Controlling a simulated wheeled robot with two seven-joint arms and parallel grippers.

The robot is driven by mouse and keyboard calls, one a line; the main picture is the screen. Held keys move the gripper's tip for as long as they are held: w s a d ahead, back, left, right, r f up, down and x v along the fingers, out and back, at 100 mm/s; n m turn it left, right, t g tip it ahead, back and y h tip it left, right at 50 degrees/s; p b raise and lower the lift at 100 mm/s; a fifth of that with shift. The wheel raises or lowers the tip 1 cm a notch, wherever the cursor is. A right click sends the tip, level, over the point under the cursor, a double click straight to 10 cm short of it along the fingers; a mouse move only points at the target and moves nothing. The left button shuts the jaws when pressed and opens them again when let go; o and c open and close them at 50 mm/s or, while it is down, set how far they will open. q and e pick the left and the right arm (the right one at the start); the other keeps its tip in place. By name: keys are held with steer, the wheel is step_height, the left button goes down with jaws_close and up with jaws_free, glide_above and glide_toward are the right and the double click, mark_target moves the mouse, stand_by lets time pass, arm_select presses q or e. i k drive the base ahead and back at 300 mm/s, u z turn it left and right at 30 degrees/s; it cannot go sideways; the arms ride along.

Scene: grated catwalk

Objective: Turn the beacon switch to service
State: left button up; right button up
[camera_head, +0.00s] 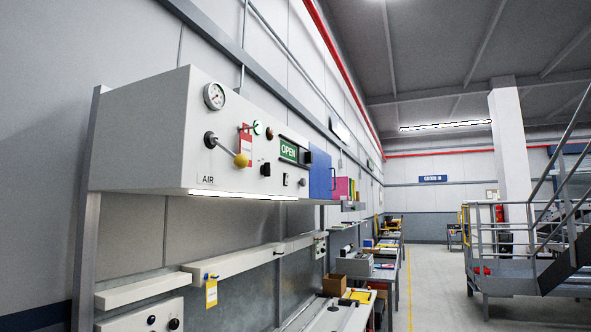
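A grey control box (150,130) is mounted high on the wall at the left. Its front carries a round gauge (214,96), a lever with a yellow ball (240,160) above the word AIR, and a red tag (245,143). Further right are a green OPEN sign (289,151) and a black knob (265,169). A smaller switch (285,180) and a dark knob (302,182) sit below the sign. I cannot read which one is the beacon switch or its setting. Neither gripper is in view.
A rail with a yellow tag (211,294) runs below the box. A lower panel (140,318) with dark knobs is at the bottom left. Workbenches (340,315) line the wall. A metal stair platform (520,240) stands at the right. The floor (430,280) between them is clear.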

mark_target(265, 169)
steer(key=z, duration=0.5)
steer(key=k, duration=1.05)
steer(key=z, duration=1.05)
steer(key=i, duration=1.15)
steer(key=z, duration=0.5)
steer(key=i, duration=1.15)
steer(key=u, duration=1.1)
steer(key=i, duration=0.85)
steer(key=u, duration=1.15)
steer(key=i, duration=0.2)
steer(key=u, duration=0.15)
